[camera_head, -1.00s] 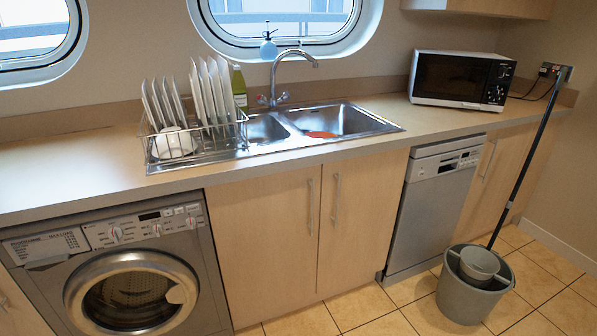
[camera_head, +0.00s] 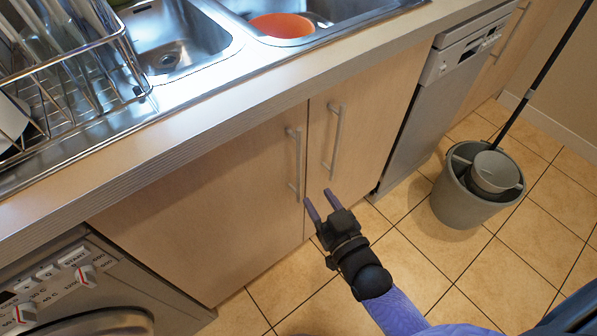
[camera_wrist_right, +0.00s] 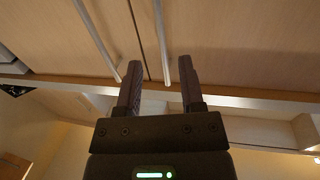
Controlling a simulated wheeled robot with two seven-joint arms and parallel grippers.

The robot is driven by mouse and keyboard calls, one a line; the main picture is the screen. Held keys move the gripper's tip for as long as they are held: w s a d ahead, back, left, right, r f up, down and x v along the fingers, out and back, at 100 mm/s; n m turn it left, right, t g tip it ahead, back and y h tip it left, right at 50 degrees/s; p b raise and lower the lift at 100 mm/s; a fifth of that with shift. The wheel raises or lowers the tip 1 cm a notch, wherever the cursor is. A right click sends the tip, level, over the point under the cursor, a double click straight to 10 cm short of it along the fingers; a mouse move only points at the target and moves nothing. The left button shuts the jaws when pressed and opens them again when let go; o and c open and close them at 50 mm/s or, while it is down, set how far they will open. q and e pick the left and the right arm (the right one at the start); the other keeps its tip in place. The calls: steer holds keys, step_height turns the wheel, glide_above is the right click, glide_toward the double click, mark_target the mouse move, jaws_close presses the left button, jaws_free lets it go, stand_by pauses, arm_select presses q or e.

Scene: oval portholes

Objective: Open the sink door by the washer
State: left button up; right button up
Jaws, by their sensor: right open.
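The sink cabinet door by the washer (camera_head: 210,200) is pale wood and looks shut. Its upright bar handle (camera_head: 293,165) is near its right edge, beside the seam with the other sink door (camera_head: 370,110). My right gripper (camera_head: 318,197) is open, its fingers pointing at the doors, just right of the lower end of that handle in the head view. In the right wrist view, one bar handle (camera_wrist_right: 161,35) runs down between the open fingers and another (camera_wrist_right: 97,38) lies left of them; contact cannot be told. My left gripper is not in view.
The washer (camera_head: 60,285) stands at lower left and the dishwasher (camera_head: 440,95) to the right. A grey bucket (camera_head: 465,205) with a leaning pole is on the tiled floor. The counter edge (camera_head: 200,125) overhangs the doors. Floor before the doors is mostly clear.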

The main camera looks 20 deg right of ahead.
mark_target(300, 170)
steer(key=w+b, duration=0.1)
steer(key=w, duration=0.1)
steer(key=w+a+b, duration=0.1)
steer(key=w, duration=0.2)
steer(key=w+b, duration=0.1)
steer(key=w, duration=0.2)
steer(key=shift+w+a, duration=0.15)
steer(key=shift+w+a+r, duration=0.1)
steer(key=shift+w, duration=0.3)
steer(key=shift+c, duration=0.7)
steer(key=c, duration=0.5)
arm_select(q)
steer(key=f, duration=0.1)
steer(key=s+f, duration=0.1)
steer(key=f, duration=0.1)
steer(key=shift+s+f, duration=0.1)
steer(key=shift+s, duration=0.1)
arm_select(e)
jaws_close()
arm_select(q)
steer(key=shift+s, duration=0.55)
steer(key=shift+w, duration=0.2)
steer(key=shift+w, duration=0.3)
